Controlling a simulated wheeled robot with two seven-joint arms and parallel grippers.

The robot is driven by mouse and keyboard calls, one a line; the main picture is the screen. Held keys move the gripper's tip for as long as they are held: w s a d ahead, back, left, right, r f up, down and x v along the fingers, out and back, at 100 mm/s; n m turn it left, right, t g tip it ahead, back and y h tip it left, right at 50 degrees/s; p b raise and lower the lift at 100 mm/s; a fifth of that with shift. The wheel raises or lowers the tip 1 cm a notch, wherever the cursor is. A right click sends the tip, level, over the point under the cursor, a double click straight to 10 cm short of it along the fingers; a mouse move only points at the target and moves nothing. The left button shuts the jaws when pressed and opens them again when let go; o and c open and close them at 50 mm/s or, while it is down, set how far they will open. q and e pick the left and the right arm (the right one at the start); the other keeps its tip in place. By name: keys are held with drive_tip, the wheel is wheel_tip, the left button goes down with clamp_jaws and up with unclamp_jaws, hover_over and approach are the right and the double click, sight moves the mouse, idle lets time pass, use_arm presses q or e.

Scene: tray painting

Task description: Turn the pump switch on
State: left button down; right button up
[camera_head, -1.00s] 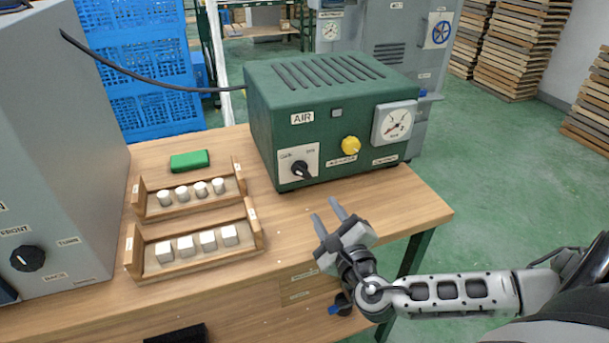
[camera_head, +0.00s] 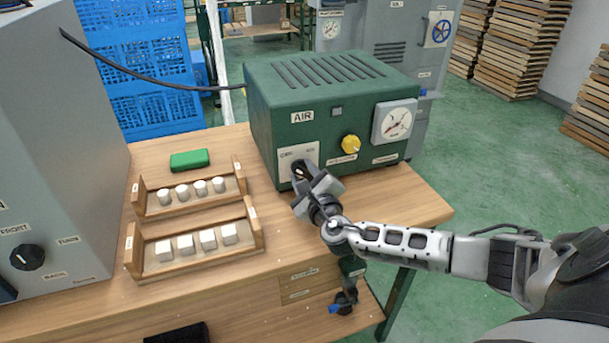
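The green air pump box (camera_head: 330,80) stands on the wooden bench, with an "AIR" label on its front. Its pump switch is a black rotary knob on a light plate (camera_head: 287,157) at the front's lower left. My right gripper (camera_head: 301,174) is right at this knob and hides most of it. I cannot tell whether its fingers touch the knob or how far apart they are. My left gripper is not in view.
A yellow knob (camera_head: 351,144) and a round gauge (camera_head: 396,123) are to the right on the box front. Two wooden racks (camera_head: 150,208) with white pieces, a green block (camera_head: 189,160) and a grey cabinet (camera_head: 50,130) are to the left.

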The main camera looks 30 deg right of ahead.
drive_tip(key=shift+c, duration=0.3)
clamp_jaws()
